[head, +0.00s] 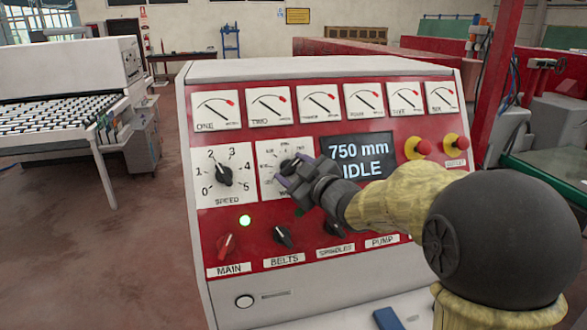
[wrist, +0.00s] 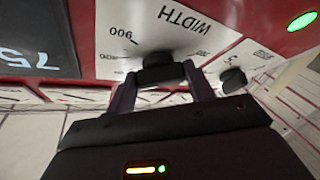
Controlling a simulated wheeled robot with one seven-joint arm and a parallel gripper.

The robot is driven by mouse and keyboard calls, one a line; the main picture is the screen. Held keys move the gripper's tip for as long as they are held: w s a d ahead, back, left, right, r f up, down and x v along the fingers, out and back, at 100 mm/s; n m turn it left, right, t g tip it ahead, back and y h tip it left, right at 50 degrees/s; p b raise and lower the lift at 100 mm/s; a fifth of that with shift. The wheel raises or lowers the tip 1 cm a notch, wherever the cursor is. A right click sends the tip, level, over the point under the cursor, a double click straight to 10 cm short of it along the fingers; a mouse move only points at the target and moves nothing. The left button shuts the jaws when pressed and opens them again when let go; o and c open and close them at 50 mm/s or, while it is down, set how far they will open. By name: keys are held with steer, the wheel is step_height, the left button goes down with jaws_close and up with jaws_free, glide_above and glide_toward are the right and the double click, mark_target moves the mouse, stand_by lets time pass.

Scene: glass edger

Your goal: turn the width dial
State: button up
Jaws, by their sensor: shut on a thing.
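The width dial (wrist: 158,62) is a black knob on a white scale plate marked WIDTH in the wrist view. In the head view its plate (head: 268,148) sits between the speed dial (head: 224,174) and the display (head: 358,158), partly covered by my gripper. My gripper (wrist: 160,82) has its two purple fingers on either side of the knob, shut on it. In the head view my gripper (head: 290,178) reaches the dial from the right. The display reads 750 mm IDLE. The knob's pointer direction is hidden.
Switches stand below, including the red main switch (head: 227,245) and belts switch (head: 283,237); the spindles switch is partly behind my arm. Red buttons (head: 423,147) stick out at right. A row of meters (head: 268,106) runs above. A green lamp (head: 245,220) is lit.

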steer(key=n+g+p, duration=0.1)
steer(key=n, duration=0.1)
steer(key=n+g+p, duration=0.1)
steer(key=n+p, duration=0.1)
steer(key=r+n+g+y+p, duration=0.1)
steer(key=n+p, duration=0.1)
steer(key=n, duration=0.1)
steer(key=shift+w+d+g, duration=0.15)
steer(key=shift+w+g, duration=0.05)
steer(key=shift+g, duration=0.2)
steer(key=n+g+p, duration=0.2)
steer(key=n+p, duration=0.1)
steer(key=p, duration=0.1)
steer(key=shift+f+n+g+p, duration=0.15)
steer(key=shift+n+g+p, duration=0.15)
steer(key=shift+n+p, duration=0.3)
steer(key=shift+f, duration=0.1)
steer(key=o, duration=1)
steer(key=shift+d, duration=0.1)
